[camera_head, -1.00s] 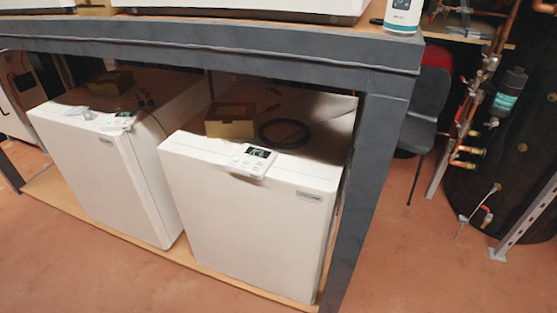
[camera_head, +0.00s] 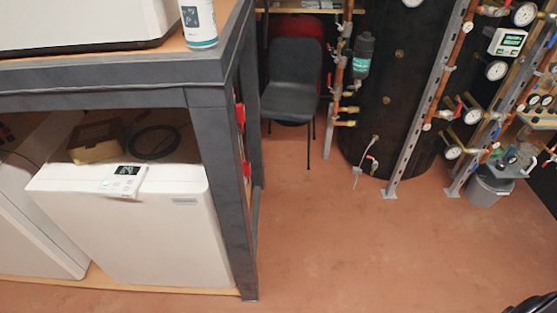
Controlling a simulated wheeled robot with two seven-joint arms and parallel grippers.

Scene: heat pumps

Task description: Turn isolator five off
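No isolator with a readable number five shows in the head view. Two small red fittings sit on the side of the grey bench frame, an upper one (camera_head: 240,115) and a lower one (camera_head: 246,168). They are seen edge-on, and I cannot tell whether they are isolators or what position they are in. Neither of my grippers can be made out in this view.
A white heat pump unit (camera_head: 165,235) stands under the grey bench (camera_head: 110,72). Beyond are a dark chair (camera_head: 292,90), a black tank (camera_head: 395,90), metal struts (camera_head: 432,100), pipes with gauges (camera_head: 496,70) and a grey bin (camera_head: 486,188). The reddish floor (camera_head: 360,250) is clear.

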